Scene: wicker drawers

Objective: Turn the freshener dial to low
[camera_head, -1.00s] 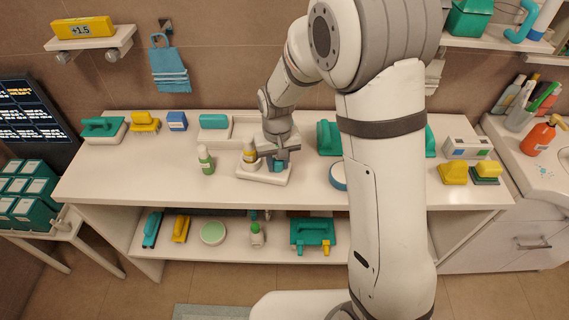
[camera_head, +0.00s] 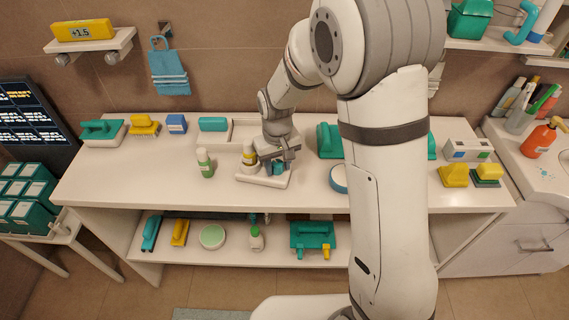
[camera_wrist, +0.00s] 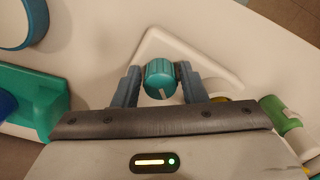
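The freshener is a white base (camera_head: 262,180) on the counter with a white-and-yellow bottle (camera_head: 249,157) standing on its left part. Its teal ribbed dial (camera_wrist: 159,73) has a white pointer line, which points down and slightly right in the wrist view. In the head view the dial (camera_head: 278,168) shows partly below my gripper (camera_head: 279,160). In the wrist view my gripper (camera_wrist: 160,80) has a finger on each side of the dial, closed against it or very nearly so. The low mark is not readable in either view.
A green-and-white bottle (camera_head: 205,163) stands just left of the freshener. A round teal-rimmed dish (camera_head: 338,179) and a teal object (camera_head: 328,141) stand to its right. A white tray (camera_head: 243,131) lies behind. The counter's front left is clear.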

